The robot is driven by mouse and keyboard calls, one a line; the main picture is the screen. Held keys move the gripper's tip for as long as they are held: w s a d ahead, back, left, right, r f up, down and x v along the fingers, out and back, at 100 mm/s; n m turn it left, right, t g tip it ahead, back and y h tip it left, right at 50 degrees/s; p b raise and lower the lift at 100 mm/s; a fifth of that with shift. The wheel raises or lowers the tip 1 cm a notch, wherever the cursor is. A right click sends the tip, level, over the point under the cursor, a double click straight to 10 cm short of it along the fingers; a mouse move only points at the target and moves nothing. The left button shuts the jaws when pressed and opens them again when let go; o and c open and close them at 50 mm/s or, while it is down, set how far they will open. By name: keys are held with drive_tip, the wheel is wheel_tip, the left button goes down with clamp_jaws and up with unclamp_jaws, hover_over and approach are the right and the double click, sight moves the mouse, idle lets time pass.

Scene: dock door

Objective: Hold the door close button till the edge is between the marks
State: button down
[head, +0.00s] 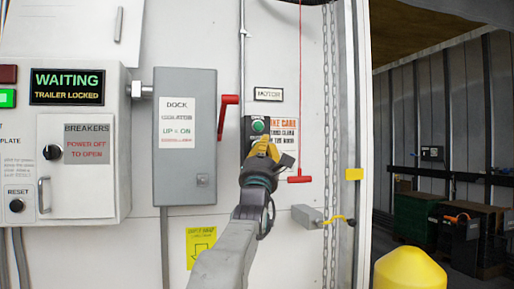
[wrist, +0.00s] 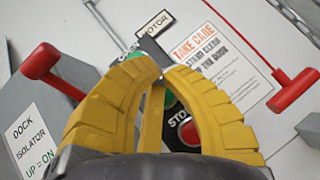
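The button box (head: 247,130) is on the wall under the MOTOR label, with a green button (head: 258,125) near its top. My gripper (head: 268,146) is in front of its lower part. In the wrist view the two yellow fingers (wrist: 163,70) come together at the tips with nothing seen between them. Behind them are a top button (wrist: 133,54), a partly hidden green button (wrist: 168,100) and a red STOP button (wrist: 189,132). I cannot tell whether the fingertips touch a button. A dark edge (head: 465,10) crosses the top of the doorway; I cannot make out marks beside it.
A red isolator handle (head: 228,112) is left of the button box. A red pull handle (head: 299,179) hangs on a cord to the right. A grey box (head: 306,216) with a yellow cable and a yellow bollard (head: 410,270) are lower right. The lit panel (head: 67,87) reads WAITING, TRAILER LOCKED.

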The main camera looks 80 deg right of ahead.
drive_tip(key=shift+d, duration=0.2)
idle(1.5)
drive_tip(key=shift+w+d, duration=0.15)
drive_tip(key=shift+d, duration=0.05)
